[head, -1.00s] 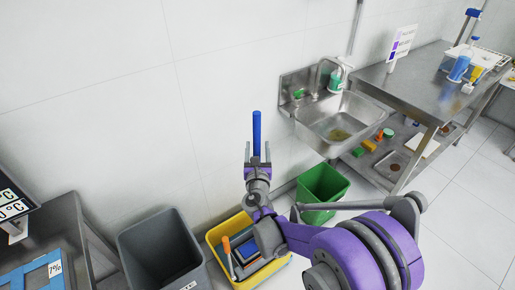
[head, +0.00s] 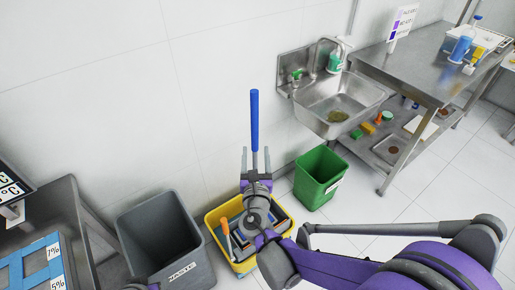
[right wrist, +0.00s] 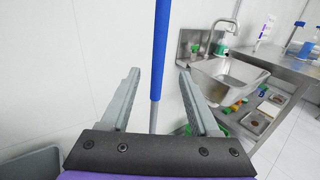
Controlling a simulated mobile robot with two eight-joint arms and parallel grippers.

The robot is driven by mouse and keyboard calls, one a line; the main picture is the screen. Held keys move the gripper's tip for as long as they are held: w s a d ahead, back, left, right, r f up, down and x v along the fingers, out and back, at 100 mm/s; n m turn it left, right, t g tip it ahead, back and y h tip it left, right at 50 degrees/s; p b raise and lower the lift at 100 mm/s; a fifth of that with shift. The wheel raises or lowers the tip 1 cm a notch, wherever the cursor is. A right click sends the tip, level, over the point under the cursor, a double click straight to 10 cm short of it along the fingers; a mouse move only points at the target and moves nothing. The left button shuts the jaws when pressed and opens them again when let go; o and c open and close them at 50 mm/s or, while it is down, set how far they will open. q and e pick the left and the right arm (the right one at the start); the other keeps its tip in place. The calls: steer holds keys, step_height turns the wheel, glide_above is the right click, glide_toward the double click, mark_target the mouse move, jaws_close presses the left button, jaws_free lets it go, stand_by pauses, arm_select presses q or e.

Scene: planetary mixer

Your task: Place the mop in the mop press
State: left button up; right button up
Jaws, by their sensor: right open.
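The mop's blue handle (head: 255,115) stands upright near the wall, behind and above the yellow bucket; its lower end is hidden by my right arm. My right gripper (head: 255,153) is open, pointing toward the wall, with its fingers either side of the handle in the picture. In the right wrist view the handle (right wrist: 158,50) runs between the open fingers (right wrist: 157,76), not clamped. The yellow bucket (head: 213,224) holds a press with an orange grip (head: 225,228); my arm covers part of it.
A grey waste bin (head: 165,250) stands left of the bucket and a green bin (head: 320,178) right of it. A steel sink (head: 335,105) hangs on the wall, beside a steel table (head: 415,70). Floor is clear at the right.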

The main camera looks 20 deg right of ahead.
steer(key=s+d+f+m+g+h, duration=0.1)
steer(key=s+d+f+m+g, duration=0.1)
steer(key=s+d+m+g, duration=0.5)
steer(key=s+d+f+m+h, duration=0.1)
steer(key=s+d+f+m, duration=0.25)
steer(key=m, duration=0.75)
steer(key=s+a+f+m+g+y, duration=0.2)
steer(key=s+a+m+y, duration=0.1)
steer(key=s+m, duration=0.4)
steer(key=s+a+f+m+g+y, duration=0.3)
steer(key=s+a+m, duration=0.1)
steer(key=s+m, duration=0.3)
steer(key=shift+s+m+y, duration=0.2)
steer(key=shift+m+y, duration=0.1)
steer(key=shift+m, duration=0.2)
